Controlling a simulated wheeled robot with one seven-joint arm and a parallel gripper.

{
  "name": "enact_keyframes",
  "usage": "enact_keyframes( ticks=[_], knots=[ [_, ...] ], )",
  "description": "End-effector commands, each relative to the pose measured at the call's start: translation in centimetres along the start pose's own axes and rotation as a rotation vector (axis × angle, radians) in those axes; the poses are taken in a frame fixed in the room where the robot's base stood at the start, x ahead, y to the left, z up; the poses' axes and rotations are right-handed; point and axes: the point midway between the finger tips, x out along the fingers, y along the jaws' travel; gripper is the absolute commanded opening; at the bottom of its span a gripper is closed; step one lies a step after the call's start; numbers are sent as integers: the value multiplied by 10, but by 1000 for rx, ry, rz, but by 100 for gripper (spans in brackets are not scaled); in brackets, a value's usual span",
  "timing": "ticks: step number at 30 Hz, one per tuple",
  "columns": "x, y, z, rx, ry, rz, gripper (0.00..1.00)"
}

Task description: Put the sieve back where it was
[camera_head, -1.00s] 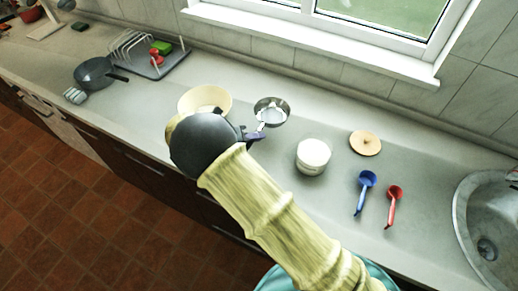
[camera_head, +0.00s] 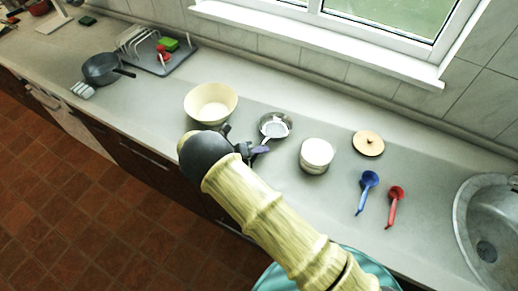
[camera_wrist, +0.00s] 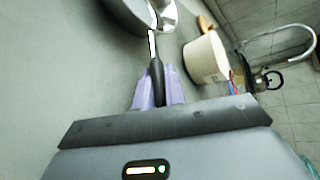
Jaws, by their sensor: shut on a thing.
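The sieve (camera_head: 275,126) is a small round steel bowl on a thin handle. It is between the cream bowl and the white pot, low over the counter; I cannot tell whether it touches the surface. My gripper (camera_head: 259,150) is shut on its handle. In the wrist view, the purple fingers of my gripper (camera_wrist: 158,88) clasp the dark handle, and the sieve's metal bowl (camera_wrist: 125,12) is partly cut off at the top edge.
The cream bowl (camera_head: 211,103) stands left of the sieve, the white pot (camera_head: 316,156) to its right. Beyond are a wooden lid (camera_head: 368,143), a blue ladle (camera_head: 367,190), a red ladle (camera_head: 393,207) and a sink (camera_head: 490,225). A dark pan (camera_head: 101,69) and dish rack (camera_head: 160,55) stand far left.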

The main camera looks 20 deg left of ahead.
Motion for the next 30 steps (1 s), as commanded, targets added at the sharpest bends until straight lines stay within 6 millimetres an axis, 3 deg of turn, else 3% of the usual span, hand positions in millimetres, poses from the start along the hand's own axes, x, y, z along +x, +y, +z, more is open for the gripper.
enact_keyframes(
  ticks=[10, 11, 14, 30],
  knots=[
    [1, 3, -1, 0, -1, -1, 0],
    [1, 3, -1, 0, -1, 0, 14],
    [1, 3, -1, 0, -1, 0, 34],
    [-2, 0, 0, -1, -1, 3, 34]
  ],
)
